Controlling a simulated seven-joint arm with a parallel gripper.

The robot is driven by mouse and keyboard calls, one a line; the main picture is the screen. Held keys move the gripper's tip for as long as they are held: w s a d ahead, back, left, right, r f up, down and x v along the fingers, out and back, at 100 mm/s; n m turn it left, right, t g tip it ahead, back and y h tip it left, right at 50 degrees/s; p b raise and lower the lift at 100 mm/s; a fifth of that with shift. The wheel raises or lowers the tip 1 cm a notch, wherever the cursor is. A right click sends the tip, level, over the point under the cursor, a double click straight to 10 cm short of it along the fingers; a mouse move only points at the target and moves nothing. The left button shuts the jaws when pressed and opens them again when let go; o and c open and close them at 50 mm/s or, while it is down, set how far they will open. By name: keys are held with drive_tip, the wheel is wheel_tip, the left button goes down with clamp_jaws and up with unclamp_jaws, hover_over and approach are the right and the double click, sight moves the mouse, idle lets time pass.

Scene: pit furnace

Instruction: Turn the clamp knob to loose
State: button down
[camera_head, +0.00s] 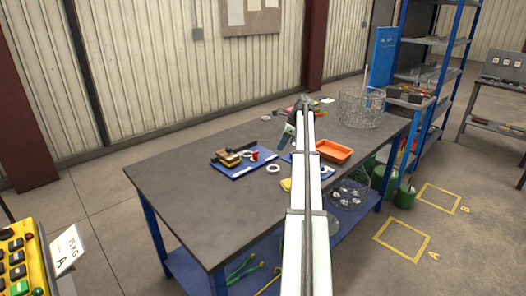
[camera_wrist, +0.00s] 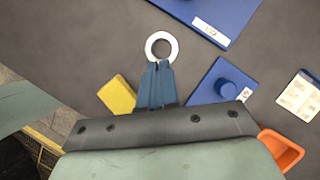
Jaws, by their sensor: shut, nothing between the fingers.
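A blue plate (camera_head: 243,172) on the dark table carries a brass-coloured block fixture (camera_head: 228,158) with a small red part (camera_head: 254,156) at its right. Which part is the clamp knob is too small to tell. A second blue plate (camera_wrist: 204,92) carries a round blue knob-like piece (camera_wrist: 228,90); it lies to the right of my fingers in the wrist view. My gripper (camera_wrist: 157,64) is shut and empty, pointing down over the table. Its tips appear right beside a white ring (camera_wrist: 161,46); contact cannot be told. My arm partly hides the second plate in the head view.
A yellow block (camera_wrist: 117,95) lies left of my fingers in the wrist view. An orange tray (camera_head: 334,151) and a wire basket (camera_head: 360,107) stand on the table's right side. The table's near left part (camera_head: 190,205) is clear.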

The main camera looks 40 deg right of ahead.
drive_tip(key=s+a+f+n+t+h, duration=0.1)
drive_tip(key=s+a+f+n+t, duration=0.15)
drive_tip(key=s+a, duration=0.3)
drive_tip(key=n+t+h, duration=0.3)
drive_tip(key=n+t, duration=0.1)
drive_tip(key=n, duration=0.3)
approach(254, 156)
drive_tip(key=shift+m+g, duration=0.25)
drive_tip(key=d+f, duration=0.3)
drive_tip(key=shift+w+f, duration=0.35)
drive_tip(key=shift+f, duration=0.05)
drive_tip(key=shift+w+d+r, duration=0.1)
drive_tip(key=shift+w, duration=1.75)
